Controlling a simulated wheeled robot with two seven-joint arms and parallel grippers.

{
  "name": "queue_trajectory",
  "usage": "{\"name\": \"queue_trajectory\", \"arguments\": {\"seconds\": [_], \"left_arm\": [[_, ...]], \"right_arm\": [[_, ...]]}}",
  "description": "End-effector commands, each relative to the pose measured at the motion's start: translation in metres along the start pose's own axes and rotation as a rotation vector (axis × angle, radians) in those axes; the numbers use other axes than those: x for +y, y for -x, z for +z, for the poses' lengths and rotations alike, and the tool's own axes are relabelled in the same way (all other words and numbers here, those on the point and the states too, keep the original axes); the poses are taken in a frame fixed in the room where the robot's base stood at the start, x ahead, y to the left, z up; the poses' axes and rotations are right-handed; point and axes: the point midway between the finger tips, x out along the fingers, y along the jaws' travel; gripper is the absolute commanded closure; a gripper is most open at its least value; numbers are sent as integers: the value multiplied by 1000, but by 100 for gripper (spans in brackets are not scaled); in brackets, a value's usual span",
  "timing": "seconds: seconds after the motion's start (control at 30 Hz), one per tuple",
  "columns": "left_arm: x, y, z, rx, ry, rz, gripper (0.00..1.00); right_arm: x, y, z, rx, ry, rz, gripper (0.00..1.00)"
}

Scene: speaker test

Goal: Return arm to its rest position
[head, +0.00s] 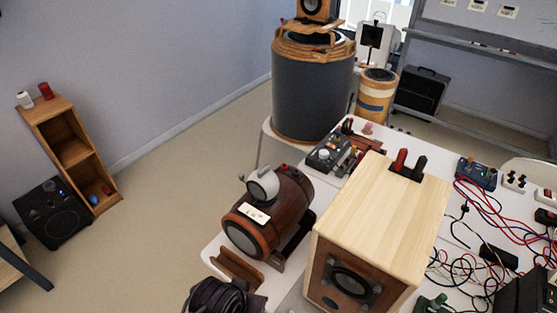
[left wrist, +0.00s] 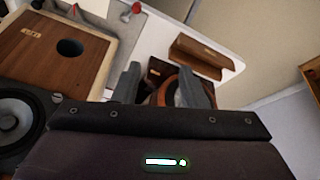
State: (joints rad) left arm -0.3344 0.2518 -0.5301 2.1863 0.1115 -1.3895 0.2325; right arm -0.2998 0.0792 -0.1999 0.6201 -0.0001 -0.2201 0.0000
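My left gripper (left wrist: 163,88) shows in the left wrist view with its two grey fingers apart. A dark thing with an orange curved part (left wrist: 160,92) shows between and behind the fingers; I cannot tell whether they touch it. In the head view I cannot clearly make out either gripper. A dark, coiled-looking thing (head: 222,297) is cut off by the bottom edge there. My right gripper is not in view.
A pale-topped wooden speaker (head: 385,195) and a brown barrel-shaped speaker (head: 265,218) stand on the white table (head: 218,257). Tangled cables (head: 490,215) lie at right. A wooden shelf (head: 70,150) and black speaker (head: 52,213) stand at left. Floor between is clear.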

Motion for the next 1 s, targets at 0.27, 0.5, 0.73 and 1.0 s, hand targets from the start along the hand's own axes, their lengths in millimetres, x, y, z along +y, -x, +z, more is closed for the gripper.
{"name": "queue_trajectory", "arguments": {"seconds": [0.27, 0.5, 0.73, 1.0], "left_arm": [[-63, 50, 12, -27, 41, -59, 62], [-109, 86, 35, -69, 53, -131, 62], [-114, 23, 46, -92, 47, -127, 62], [-120, -63, 73, -121, 46, -120, 62]], "right_arm": [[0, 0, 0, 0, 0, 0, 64], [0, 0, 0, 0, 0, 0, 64], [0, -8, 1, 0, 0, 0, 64], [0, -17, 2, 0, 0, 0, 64]]}}
